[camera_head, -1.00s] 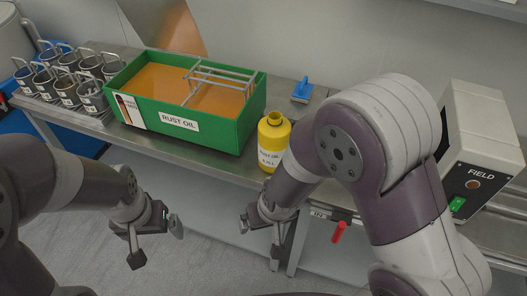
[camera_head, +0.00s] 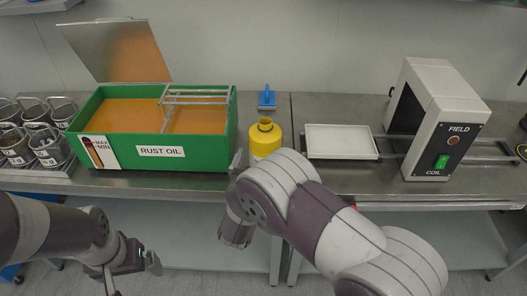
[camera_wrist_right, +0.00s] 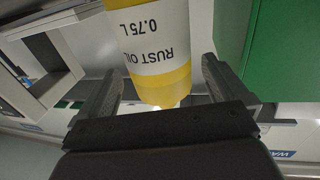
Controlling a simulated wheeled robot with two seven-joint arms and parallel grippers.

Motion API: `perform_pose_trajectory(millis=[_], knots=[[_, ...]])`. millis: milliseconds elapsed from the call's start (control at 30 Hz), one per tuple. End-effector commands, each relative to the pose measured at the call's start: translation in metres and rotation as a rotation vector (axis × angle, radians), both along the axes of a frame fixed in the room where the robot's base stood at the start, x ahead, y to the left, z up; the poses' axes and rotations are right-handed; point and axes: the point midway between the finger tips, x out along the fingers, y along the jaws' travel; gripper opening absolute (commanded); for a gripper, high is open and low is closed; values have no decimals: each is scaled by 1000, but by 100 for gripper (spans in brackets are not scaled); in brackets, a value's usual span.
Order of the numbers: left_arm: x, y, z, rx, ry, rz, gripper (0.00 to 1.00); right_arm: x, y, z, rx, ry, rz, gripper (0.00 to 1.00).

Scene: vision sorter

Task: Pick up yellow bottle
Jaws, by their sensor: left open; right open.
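The yellow bottle (camera_head: 265,137) stands upright on the bench just right of the green rust oil tank; my right arm hides its lower part. In the right wrist view the bottle (camera_wrist_right: 155,45) appears upside down, with its white "RUST OIL 0.75 L" label facing me. In the head view my right arm hides these fingers. My left gripper (camera_head: 131,272) is open and empty, low in front of the bench.
The green tank (camera_head: 210,158) has an open lid and a wire rack. Left of it stand several metal baskets (camera_head: 45,145). A white tray (camera_head: 340,155) and the field coil box (camera_head: 443,140) are to the right.

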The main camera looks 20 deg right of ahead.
Motion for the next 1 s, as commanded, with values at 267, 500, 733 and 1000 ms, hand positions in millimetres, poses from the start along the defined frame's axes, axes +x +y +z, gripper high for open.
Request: perform_pose_trajectory(millis=[267, 500, 733, 1000], knots=[[0, 0, 2, 0, 0, 0, 100, 40, -21, 2, 0, 1, -2, 100], [0, 0, 2, 0, 0, 0, 100, 52, -26, 2, 0, 2, 2, 100], [0, 0, 2, 0, 0, 0, 100, 51, -26, 2, 0, 1, 1, 54], [0, 0, 2, 0, 0, 0, 100, 52, -26, 4, 0, -4, 1, 26]])
